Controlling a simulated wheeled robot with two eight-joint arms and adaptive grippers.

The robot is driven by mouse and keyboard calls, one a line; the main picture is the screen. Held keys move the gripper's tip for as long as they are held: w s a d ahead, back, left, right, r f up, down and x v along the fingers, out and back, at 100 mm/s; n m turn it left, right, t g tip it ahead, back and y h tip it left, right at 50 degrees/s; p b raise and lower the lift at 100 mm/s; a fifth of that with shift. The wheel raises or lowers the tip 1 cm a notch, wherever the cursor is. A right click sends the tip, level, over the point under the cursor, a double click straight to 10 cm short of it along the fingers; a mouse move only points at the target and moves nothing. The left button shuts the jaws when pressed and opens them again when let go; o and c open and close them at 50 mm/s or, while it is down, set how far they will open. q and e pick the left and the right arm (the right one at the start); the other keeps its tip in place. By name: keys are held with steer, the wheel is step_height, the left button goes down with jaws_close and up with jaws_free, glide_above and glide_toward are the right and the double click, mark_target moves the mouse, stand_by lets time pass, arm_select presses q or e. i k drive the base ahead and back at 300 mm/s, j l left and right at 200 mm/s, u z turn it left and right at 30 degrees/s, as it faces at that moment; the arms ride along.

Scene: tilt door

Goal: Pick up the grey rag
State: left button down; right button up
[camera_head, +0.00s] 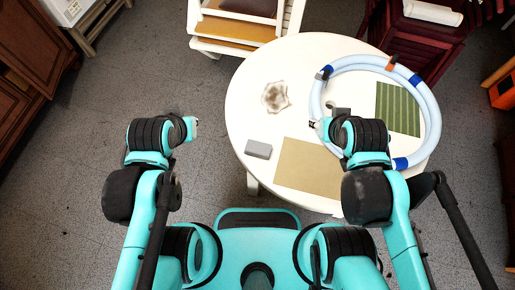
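A crumpled, pale grey-brown cloth-like thing (275,97), which looks like the rag, lies on the left half of the round white table (245,88). My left gripper (193,127) is left of the table's edge, apart from the rag. My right gripper (314,124) is over the table, right of and nearer to me than the rag, close to the hose ring. Both grippers are too small in view to tell whether their fingers are open.
A grey block (258,149) and a tan mat (308,168) lie at the table's near side. A pale blue hose ring (430,104) surrounds part of a green striped mat (398,110). A white-framed chair (243,30) stands behind. Floor at left is clear.

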mark_target(259, 149)
steer(key=j+z, duration=0.3)
steer(key=j, duration=0.35)
steer(key=k+j+z, duration=0.25)
steer(key=j, duration=0.35)
steer(key=i+j, duration=0.05)
steer(key=i, duration=0.05)
